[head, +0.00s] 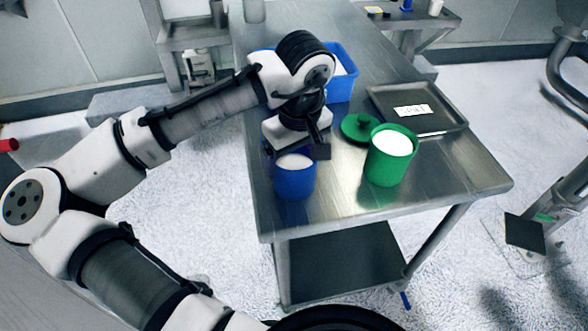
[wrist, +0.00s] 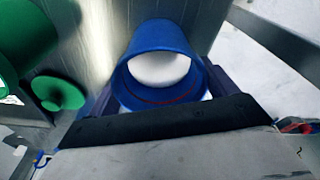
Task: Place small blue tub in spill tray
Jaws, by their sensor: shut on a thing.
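The small blue tub (head: 294,180) holds white powder and is at the near left part of the steel table. My gripper (head: 294,150) is shut on it. In the wrist view the blue tub (wrist: 160,78) sits between the dark fingers, its open top toward the camera. I cannot tell whether its base touches the table. The spill tray (head: 440,125), a dark shallow tray with a white label (head: 411,111), lies at the right side of the table.
A green tub (head: 384,170) of white powder and a green lid (head: 360,127) stand between the blue tub and the tray. A larger blue bin (head: 343,86) is behind my gripper, partly hidden. The table's front edge (head: 390,212) is close.

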